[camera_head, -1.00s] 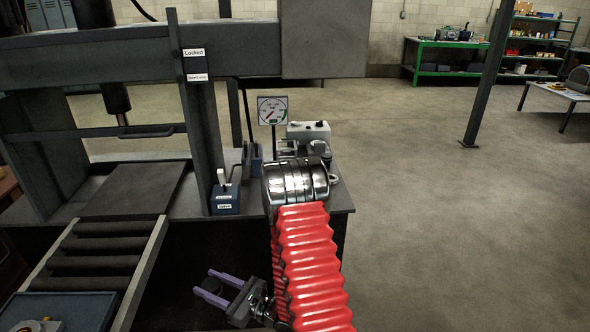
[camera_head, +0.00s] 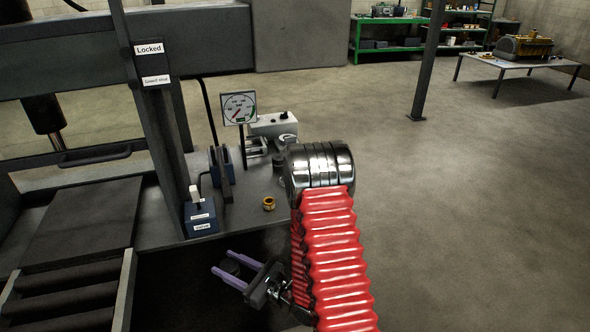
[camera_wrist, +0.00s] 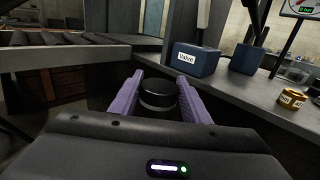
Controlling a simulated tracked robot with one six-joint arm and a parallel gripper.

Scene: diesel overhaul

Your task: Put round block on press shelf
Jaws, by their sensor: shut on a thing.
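My gripper (camera_head: 231,272) has purple fingers and is shut on the round block (camera_head: 231,267), a short dark cylinder. The block also shows between the fingers in the wrist view (camera_wrist: 158,94). My gripper holds it in front of the press bench, over the dark area below the bench edge. The press (camera_head: 160,130) stands behind and to the left. A flat dark plate (camera_head: 85,222) lies at its base; I cannot tell if this is the press shelf. The block is apart from the plate and the bench.
A roller track (camera_head: 65,295) leads to the plate. A blue valve box (camera_head: 201,217) with a lever stands near the bench edge. A brass ring (camera_head: 269,204) and a gauge (camera_head: 238,107) are to its right. The floor (camera_head: 480,220) at right is clear.

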